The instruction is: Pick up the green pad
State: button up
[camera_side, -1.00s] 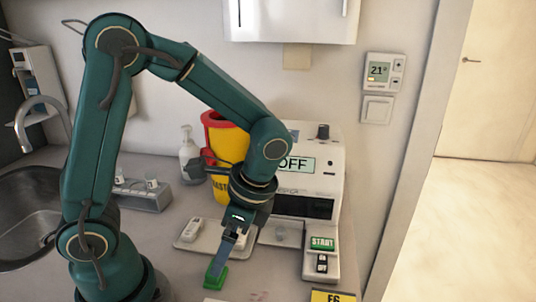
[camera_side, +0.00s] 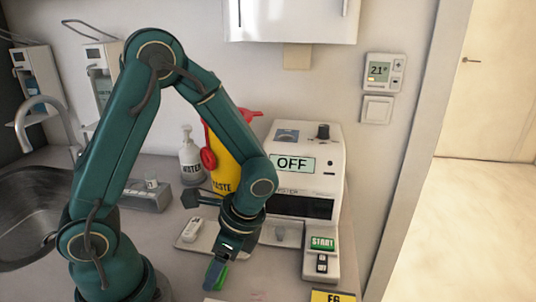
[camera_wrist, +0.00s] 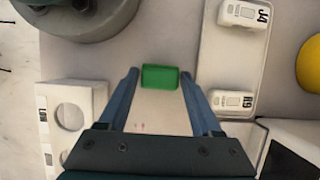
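The green pad (camera_wrist: 161,78) lies between the two blue fingertips of my gripper (camera_wrist: 160,74) in the wrist view. A narrow gap shows beside the pad at the left finger; contact at the right finger is hard to tell. In the side view my gripper (camera_side: 217,270) points down at the counter's front, with a blue finger partly hiding the green pad (camera_side: 223,279). My gripper is open around the pad, which appears to rest on the counter.
A white tray (camera_wrist: 238,62) with two small white devices is close to the right finger in the wrist view. A white holder (camera_wrist: 93,97) with a round hole stands at left. The OFF machine (camera_side: 318,160) and yellow bin (camera_side: 222,172) stand behind my gripper.

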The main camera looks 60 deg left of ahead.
grip_shut()
jog(key=shift+w+r, duration=0.1)
jog(key=shift+r, duration=0.7)
notch_tip(320, 180, up, 3)
jog(key=shift+a+f, duration=0.1)
jog(key=shift+a, duration=0.05)
jog(key=s+a+r, duration=0.5)
jog(key=a+r, duration=0.1)
jog(key=a, duration=0.4)
jog(key=shift+s+r, duration=0.3)
